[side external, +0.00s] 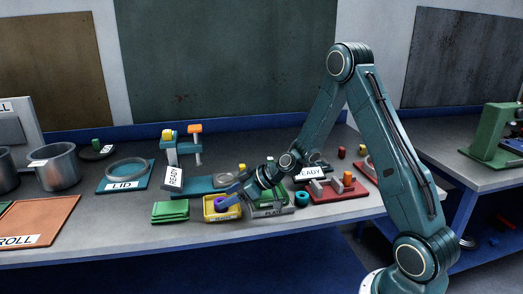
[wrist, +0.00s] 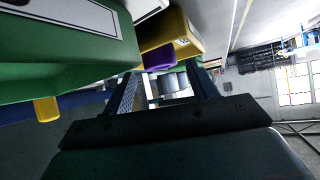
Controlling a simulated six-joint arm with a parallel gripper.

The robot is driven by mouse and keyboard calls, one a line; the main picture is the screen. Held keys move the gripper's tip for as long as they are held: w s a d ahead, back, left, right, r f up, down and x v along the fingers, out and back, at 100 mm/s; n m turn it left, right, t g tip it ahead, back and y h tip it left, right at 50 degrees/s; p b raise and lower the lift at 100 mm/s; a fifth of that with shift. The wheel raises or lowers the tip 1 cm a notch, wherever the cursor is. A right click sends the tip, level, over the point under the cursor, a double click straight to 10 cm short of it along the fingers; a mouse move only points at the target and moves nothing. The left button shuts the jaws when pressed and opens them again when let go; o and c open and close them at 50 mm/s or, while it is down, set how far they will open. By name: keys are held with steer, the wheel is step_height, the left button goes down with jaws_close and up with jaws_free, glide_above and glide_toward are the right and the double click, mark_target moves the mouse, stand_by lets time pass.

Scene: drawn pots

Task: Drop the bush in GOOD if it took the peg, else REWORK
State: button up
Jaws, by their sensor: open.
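A purple ring-shaped bush (side external: 219,204) is at the yellow bin (side external: 209,216), whose front label is too small to read surely. In the wrist view the purple piece (wrist: 158,59) shows beside the yellow bin (wrist: 172,28), just beyond the fingertips. My gripper (side external: 231,195) is open, its fingers over the bin's right side; in the wrist view its fingers (wrist: 165,82) stand apart with nothing clearly between them. A green bin (side external: 268,200) stands right of the yellow one, partly hidden by my wrist. An orange peg (side external: 348,178) stands on a red fixture (side external: 335,193).
A teal ring (side external: 302,199) lies between the green bin and the red fixture. A green folded stack (side external: 170,211) lies left of the yellow bin. A LID tray (side external: 124,176) and metal pots (side external: 54,164) are farther left.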

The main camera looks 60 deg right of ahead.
steer(key=v, duration=1)
steer(key=shift+a+r, duration=0.1)
steer(key=shift+r, duration=0.05)
stand_by(0.3)
steer(key=shift+s+a+r, duration=0.1)
steer(key=shift+a+r, duration=0.05)
steer(key=s+a+r+m+g+h, duration=0.1)
steer(key=s+a+r, duration=0.2)
steer(key=s, duration=0.4)
steer(key=s+a+r+m+g+h, duration=0.2)
steer(key=s+r, duration=0.3)
steer(key=s, duration=0.3)
steer(key=s+a+r+m+g+h, duration=0.1)
steer(key=s+a+r, duration=0.3)
steer(key=s, duration=0.4)
steer(key=shift+a+r+g+h, duration=0.3)
steer(key=shift+a, duration=0.3)
